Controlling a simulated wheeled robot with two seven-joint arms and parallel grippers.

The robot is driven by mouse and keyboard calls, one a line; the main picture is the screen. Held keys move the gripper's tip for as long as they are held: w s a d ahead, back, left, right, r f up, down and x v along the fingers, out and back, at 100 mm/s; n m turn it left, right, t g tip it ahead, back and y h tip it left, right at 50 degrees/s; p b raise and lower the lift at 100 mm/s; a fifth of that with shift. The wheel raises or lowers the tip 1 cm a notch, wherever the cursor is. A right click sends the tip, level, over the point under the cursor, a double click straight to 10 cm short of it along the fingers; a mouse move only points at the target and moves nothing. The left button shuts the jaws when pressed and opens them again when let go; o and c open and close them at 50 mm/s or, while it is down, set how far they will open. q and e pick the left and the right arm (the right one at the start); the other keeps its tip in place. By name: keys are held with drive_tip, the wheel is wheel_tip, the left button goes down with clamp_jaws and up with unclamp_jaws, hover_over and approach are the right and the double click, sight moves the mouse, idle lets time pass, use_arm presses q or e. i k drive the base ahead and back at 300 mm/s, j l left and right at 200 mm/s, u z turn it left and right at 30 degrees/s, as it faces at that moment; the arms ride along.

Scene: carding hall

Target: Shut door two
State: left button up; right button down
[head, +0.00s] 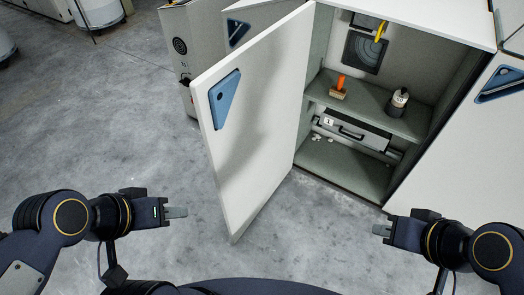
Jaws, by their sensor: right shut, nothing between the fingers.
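A white cabinet door (258,125) stands wide open, swung out toward me and to the left of the cabinet opening. It has a blue triangular handle plate (224,99) near its upper left edge. I see no number on it, so I cannot tell whether it is door two. My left gripper (176,212) is left of the door's lower part, apart from it; whether its fingers are open or shut is unclear. My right gripper (381,230) is shut and empty, in front of the cabinet's lower right corner, right of the door.
The cabinet shelf (372,112) holds an orange-handled stamp (340,87) and a dark bottle (398,101). Below is a grey case (352,135) marked 1. Another white door (492,130) with a blue handle is at right. A grey unit (185,45) stands behind the open door.

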sight(248, 105)
drive_tip(key=j+z, duration=0.3)
drive_tip(key=j, duration=0.2)
drive_tip(key=k+j+z, duration=0.1)
drive_tip(key=j+z, duration=0.15)
drive_tip(key=j, duration=0.25)
drive_tip(key=k+j+z, duration=0.1)
drive_tip(key=j+z, duration=0.2)
drive_tip(key=j, duration=0.15)
drive_tip(key=i+j+z, duration=0.1)
drive_tip(key=j+z, duration=0.2)
drive_tip(key=j, duration=0.55)
drive_tip(key=j+z, duration=0.25)
drive_tip(key=j, duration=0.55)
drive_tip(key=k, duration=0.35)
drive_tip(key=i+j+z, duration=0.1)
drive_tip(key=i+j, duration=0.4)
drive_tip(key=j, duration=0.15)
drive_tip(key=z, duration=0.05)
